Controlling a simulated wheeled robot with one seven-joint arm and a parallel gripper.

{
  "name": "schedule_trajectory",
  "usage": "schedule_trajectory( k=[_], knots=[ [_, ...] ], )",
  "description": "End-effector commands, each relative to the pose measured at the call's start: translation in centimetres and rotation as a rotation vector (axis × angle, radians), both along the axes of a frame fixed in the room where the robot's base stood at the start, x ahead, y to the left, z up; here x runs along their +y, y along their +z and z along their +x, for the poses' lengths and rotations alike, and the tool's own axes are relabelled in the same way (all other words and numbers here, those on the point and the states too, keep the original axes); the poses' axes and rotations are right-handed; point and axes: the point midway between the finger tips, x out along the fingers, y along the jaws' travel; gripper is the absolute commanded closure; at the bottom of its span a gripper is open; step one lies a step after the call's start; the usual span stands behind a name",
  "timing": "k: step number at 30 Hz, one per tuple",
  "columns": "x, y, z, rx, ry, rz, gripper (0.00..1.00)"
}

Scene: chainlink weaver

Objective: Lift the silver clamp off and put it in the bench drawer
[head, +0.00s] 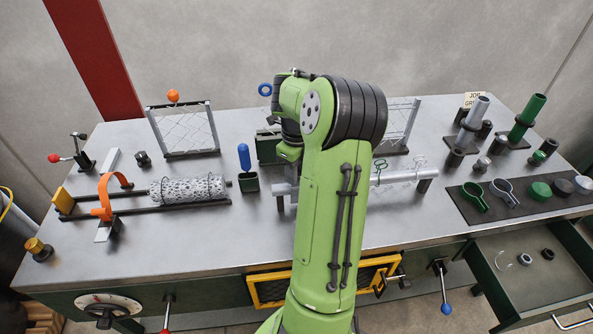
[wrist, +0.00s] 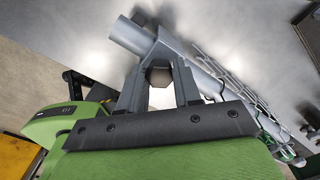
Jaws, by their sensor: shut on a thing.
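My gripper (wrist: 160,66) is shut on a grey metal piece at its fingertips, which looks like the silver clamp (wrist: 170,45), beside the end of a silver pipe (wrist: 131,35). Whether the clamp still touches the pipe is hard to tell. In the head view, my arm hides the gripper and the held piece. The pipe (head: 405,176) lies across a stand on the bench, with a green clamp (head: 380,172) further along it. The bench drawer (head: 530,283) is pulled open at the lower right, with a few small rings inside.
A mesh roll (head: 187,190) fills the left bench. Drawer floor has free room.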

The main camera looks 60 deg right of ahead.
Motion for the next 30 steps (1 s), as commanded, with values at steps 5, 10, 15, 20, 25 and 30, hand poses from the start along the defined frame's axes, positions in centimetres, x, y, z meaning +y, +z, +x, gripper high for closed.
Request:
schedule_trajectory(
  k=[5, 10, 15, 20, 25, 30],
  knots=[
    [0.0, 3.1, 0.1, -0.002, 0.0, -0.004, 0.91],
    [0.0, 5.9, 0.1, -0.002, 0.001, -0.003, 0.91],
    [0.0, 8.0, 0.1, -0.002, 0.001, -0.003, 0.91],
    [0.0, 8.3, 0.1, -0.001, 0.001, -0.002, 0.91],
    [0.0, 8.2, 0.1, -0.001, 0.001, -0.002, 0.91],
    [0.0, 10.4, 0.1, -0.002, 0.001, -0.002, 0.91]
  ],
)
